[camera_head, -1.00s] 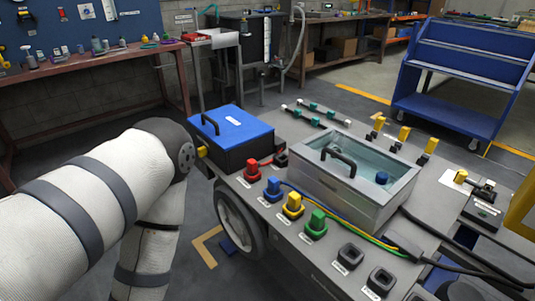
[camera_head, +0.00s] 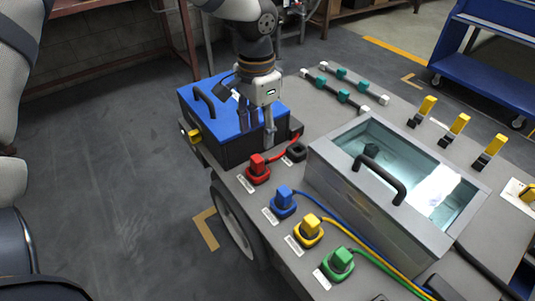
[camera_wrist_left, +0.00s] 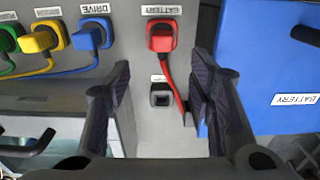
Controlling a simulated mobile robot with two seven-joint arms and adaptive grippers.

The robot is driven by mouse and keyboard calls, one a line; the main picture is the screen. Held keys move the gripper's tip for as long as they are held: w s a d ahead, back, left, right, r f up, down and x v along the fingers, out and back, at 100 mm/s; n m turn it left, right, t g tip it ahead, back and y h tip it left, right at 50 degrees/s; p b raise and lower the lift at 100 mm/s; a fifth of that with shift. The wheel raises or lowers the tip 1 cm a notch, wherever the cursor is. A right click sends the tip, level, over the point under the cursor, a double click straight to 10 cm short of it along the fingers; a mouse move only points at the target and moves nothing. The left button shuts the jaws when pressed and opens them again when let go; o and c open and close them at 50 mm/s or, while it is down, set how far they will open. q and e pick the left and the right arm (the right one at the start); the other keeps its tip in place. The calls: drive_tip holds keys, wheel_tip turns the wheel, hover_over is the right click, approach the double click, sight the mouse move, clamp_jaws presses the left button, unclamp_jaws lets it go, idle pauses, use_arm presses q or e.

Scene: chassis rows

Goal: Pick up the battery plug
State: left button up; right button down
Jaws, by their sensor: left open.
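The battery plug (camera_head: 258,167) is a red plug seated on the chassis, with a red cable running from its side. In the left wrist view the battery plug (camera_wrist_left: 161,38) shows upside-down "BATTERY" lettering beside it. My left gripper (camera_head: 257,138) points down by the front right corner of the blue-lidded battery box, behind the plug and above the deck. In the wrist view my left gripper (camera_wrist_left: 164,70) is open, nothing between its fingers, with the plug just beyond the fingertips. My right gripper is not in view.
Blue (camera_head: 283,200), yellow (camera_head: 309,228) and green (camera_head: 340,263) plugs stand in a row with the red one. A black empty socket (camera_head: 296,152) is close by. The battery box (camera_head: 205,122) and a glass-topped case (camera_head: 375,215) with a handle flank the gripper.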

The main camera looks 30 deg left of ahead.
sight(257, 158)
use_arm(q)
drive_tip(key=f, duration=0.6)
drive_tip(key=f+b, duration=0.1)
drive_tip(key=f, duration=0.2)
drive_tip(key=shift+s+a+f, duration=0.25)
drive_tip(key=shift+s+f, duration=0.05)
drive_tip(key=shift+f, duration=0.05)
drive_tip(key=shift+w+f, duration=0.1)
drive_tip(key=shift+f, duration=0.15)
clamp_jaws()
